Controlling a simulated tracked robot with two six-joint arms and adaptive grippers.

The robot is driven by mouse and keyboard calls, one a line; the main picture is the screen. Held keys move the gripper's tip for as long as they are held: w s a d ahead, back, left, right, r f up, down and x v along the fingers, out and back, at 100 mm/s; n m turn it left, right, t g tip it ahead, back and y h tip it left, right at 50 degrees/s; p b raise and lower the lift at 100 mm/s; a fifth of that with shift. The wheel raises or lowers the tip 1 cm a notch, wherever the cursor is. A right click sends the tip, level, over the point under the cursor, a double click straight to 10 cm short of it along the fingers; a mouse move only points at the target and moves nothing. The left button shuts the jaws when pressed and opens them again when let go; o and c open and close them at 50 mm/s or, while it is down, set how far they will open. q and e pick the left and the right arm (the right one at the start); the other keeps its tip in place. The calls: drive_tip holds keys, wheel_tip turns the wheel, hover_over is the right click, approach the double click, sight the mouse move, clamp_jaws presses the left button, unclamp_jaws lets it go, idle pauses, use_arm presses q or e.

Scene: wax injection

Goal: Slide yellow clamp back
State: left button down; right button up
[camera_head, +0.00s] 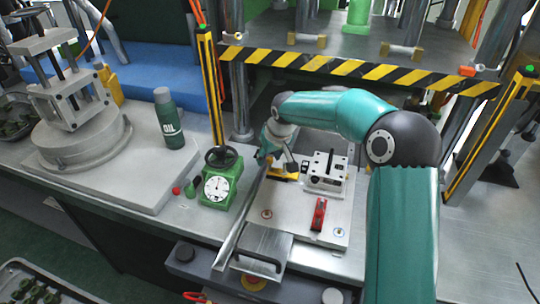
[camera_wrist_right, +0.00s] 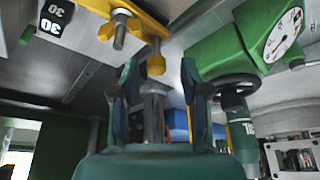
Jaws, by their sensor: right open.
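The yellow clamp (camera_head: 287,176) shows in the head view as a small yellow piece on the metal plate, left of the white block, partly hidden by my right gripper (camera_head: 270,156). In the right wrist view the yellow clamp (camera_wrist_right: 143,21) is a yellow bar at the upper left, with bolts sticking out of it. My right gripper, also seen in the right wrist view (camera_wrist_right: 160,85), has its two fingers apart. A yellow-ended bolt shows just beyond the fingertips. I cannot tell whether the fingers touch the clamp. My left gripper is not in view.
The white block (camera_head: 327,173) and a red clamp (camera_head: 319,214) are on the metal plate (camera_head: 285,222). A green dial gauge (camera_head: 220,187) and an oil bottle (camera_head: 168,120) stand to the left. A striped beam (camera_head: 350,68) crosses behind my right arm.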

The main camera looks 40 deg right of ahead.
drive_tip(key=v, duration=1.2)
drive_tip(key=shift+w+r, duration=0.1)
drive_tip(key=shift+w, duration=0.05)
